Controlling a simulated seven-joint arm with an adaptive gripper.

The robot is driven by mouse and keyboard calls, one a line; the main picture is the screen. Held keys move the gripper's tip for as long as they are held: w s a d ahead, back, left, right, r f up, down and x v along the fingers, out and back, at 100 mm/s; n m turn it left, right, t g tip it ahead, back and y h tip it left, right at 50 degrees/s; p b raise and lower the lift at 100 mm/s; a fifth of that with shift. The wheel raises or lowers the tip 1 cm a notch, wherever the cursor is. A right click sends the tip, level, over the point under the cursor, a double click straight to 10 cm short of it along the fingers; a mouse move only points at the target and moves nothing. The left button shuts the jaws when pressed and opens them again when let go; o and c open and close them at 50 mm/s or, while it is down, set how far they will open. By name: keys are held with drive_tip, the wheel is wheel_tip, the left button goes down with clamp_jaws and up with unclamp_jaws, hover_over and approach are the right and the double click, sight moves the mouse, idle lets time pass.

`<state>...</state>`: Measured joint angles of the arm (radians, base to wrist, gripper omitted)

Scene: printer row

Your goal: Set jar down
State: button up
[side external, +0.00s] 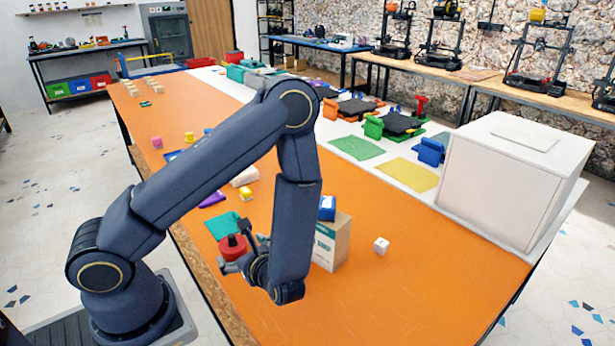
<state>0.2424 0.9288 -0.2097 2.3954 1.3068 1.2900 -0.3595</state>
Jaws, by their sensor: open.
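A small red round object (232,243), which looks like the jar, stands at the near edge of a teal square mat (221,224) on the orange table (420,300). My gripper (243,256) is open, with its fingers low beside the red object. I cannot tell whether the fingers touch it, or exactly what lies under it. Part of the gripper and of the object hide each other from this side.
A cardboard box (332,243) with a blue item (327,208) on top stands close right of my arm. A large white box (510,175) stands at the right. The table's front right is clear.

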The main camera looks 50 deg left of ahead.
drive_tip(key=s+d+r+n+t+h, duration=0.1)
drive_tip(key=d+r+n+h, duration=0.3)
drive_tip(key=r, duration=0.8)
drive_tip(key=s+d+r+n+t+h, duration=0.2)
drive_tip(key=d+r+n+h, duration=0.3)
drive_tip(key=r+n+h, duration=0.4)
wheel_tip(320, 180, up, 3)
drive_tip(key=n+t, duration=0.1)
drive_tip(key=n, duration=0.3)
drive_tip(key=shift+s+r+t+h, duration=0.15)
drive_tip(key=shift+t+h, duration=0.15)
drive_tip(key=shift+t, duration=0.1)
